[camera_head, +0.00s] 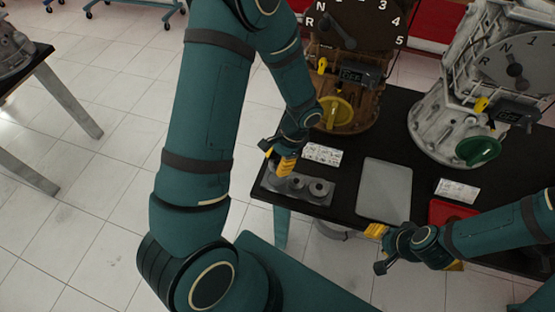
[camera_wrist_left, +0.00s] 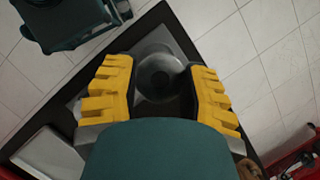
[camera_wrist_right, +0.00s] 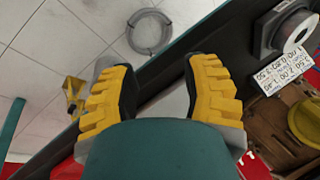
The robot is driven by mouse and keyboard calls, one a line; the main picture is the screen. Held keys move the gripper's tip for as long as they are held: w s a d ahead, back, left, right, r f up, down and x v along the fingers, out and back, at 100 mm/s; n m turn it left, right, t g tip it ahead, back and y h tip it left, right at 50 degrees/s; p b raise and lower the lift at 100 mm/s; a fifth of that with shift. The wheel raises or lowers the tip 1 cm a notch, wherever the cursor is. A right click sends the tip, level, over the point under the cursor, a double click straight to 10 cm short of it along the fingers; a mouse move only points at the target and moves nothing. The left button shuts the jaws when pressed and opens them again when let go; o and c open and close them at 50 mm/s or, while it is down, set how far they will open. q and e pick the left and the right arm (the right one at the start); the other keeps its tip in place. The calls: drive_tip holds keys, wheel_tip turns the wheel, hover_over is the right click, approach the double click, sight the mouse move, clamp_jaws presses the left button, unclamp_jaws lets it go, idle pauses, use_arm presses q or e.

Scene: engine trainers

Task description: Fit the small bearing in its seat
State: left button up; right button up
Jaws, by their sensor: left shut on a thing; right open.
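A grey bearing block (camera_head: 300,192) with round seats lies at the front left edge of the black table. My left gripper (camera_head: 281,168) reaches down over the block's left end. In the left wrist view, a dark round piece (camera_wrist_left: 158,76) shows between the yellow fingers, over the grey block; the gripper is shut on what looks like the small bearing. The fingers hide it in the head view, and I cannot tell whether it touches the seat. My right gripper (camera_head: 377,246) is open and empty, off the table's front edge.
A grey flat plate (camera_head: 385,190) lies right of the block. Paper labels (camera_head: 323,154) and a red tray (camera_head: 452,211) lie on the table. A brown engine trainer (camera_head: 345,100) and a white one (camera_head: 455,110) stand behind.

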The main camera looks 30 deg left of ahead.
sight(274, 179)
use_arm(q)
drive_tip(key=shift+a+f+b, duration=0.1)
drive_tip(key=shift+f+b, duration=1.95)
drive_tip(key=shift+f, duration=0.7)
drive_tip(key=shift+f+b, duration=0.85)
idle(0.6)
drive_tip(key=o, duration=1.2)
drive_tip(key=shift+o, duration=0.2)
drive_tip(key=v, duration=1.2)
